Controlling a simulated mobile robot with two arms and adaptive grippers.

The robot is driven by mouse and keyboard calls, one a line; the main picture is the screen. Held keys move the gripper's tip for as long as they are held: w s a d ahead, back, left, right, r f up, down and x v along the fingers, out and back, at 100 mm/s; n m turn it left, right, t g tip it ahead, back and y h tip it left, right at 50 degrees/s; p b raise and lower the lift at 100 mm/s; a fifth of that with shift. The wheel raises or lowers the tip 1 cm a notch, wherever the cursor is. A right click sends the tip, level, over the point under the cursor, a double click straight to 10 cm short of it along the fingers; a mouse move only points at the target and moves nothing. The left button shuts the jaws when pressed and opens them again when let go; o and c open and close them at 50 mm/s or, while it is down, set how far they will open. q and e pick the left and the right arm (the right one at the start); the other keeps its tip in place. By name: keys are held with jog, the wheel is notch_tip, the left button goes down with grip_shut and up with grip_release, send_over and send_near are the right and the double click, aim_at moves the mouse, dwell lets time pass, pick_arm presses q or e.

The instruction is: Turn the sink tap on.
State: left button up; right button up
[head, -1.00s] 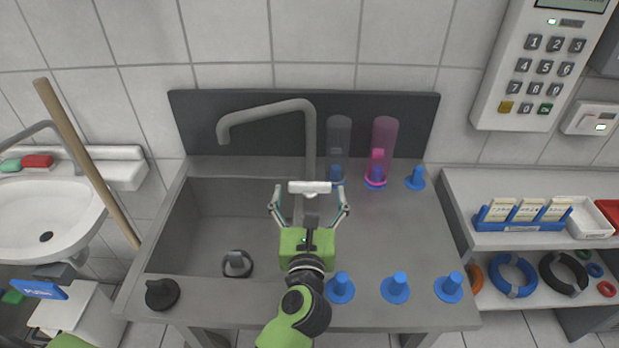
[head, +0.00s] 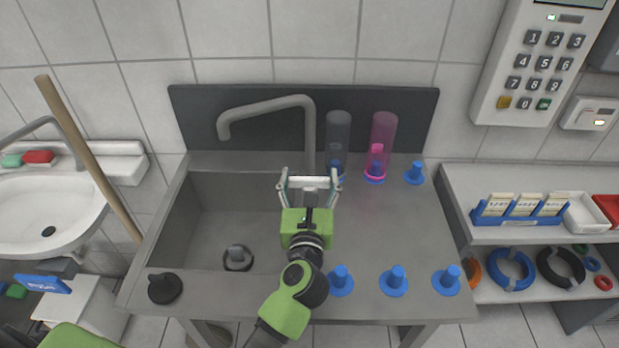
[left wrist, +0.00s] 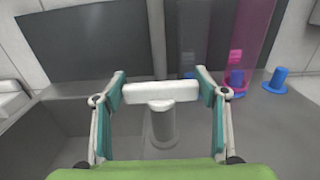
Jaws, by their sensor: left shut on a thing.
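The grey sink tap (head: 310,125) rises behind the sink basin (head: 225,215), and its arched spout points left over it. The tap's white handle (head: 309,182) is a short crossbar near the foot of the spout. In the left wrist view the white handle (left wrist: 160,93) sits on a short grey post (left wrist: 163,128). My left gripper (head: 309,185) is shut on the handle, with a teal finger at each end of the bar. The spout outlet shows no water. My right gripper is not in view.
A clear cylinder (head: 338,130) and a pink cylinder (head: 384,130) stand right of the tap. Several blue stoppers, one at the front (head: 394,281), stand on the counter. A black knob (head: 164,288) is at front left. A wooden stick (head: 90,160) leans left of the sink.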

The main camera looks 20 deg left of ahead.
pick_arm(q)
jog(key=shift+r+m+h+p, duration=0.15)
jog(key=shift+m+h+p, duration=0.25)
jog(key=shift+h+p, duration=0.15)
jog(key=m+h+p, duration=0.1)
jog(key=h+p, duration=0.1)
jog(key=m+h+p, duration=0.1)
jog(key=h+p, duration=0.1)
jog(key=shift+a+r+m+t, duration=0.1)
jog(key=shift+m+t, duration=0.2)
jog(key=shift+m+h+p, duration=0.8)
jog(key=shift+h+p, duration=0.1)
jog(key=shift+h, duration=0.35)
jog(key=m+h, duration=0.1)
jog(key=h, duration=0.1)
jog(key=shift+f+m+g+h, duration=0.3)
jog(key=shift+m+g, duration=0.1)
jog(key=shift+m+g+h, duration=0.3)
jog(key=shift+m+h, duration=0.2)
jog(key=shift+h, duration=0.4)
jog(key=o, duration=1.1)
jog(key=shift+o, duration=0.2)
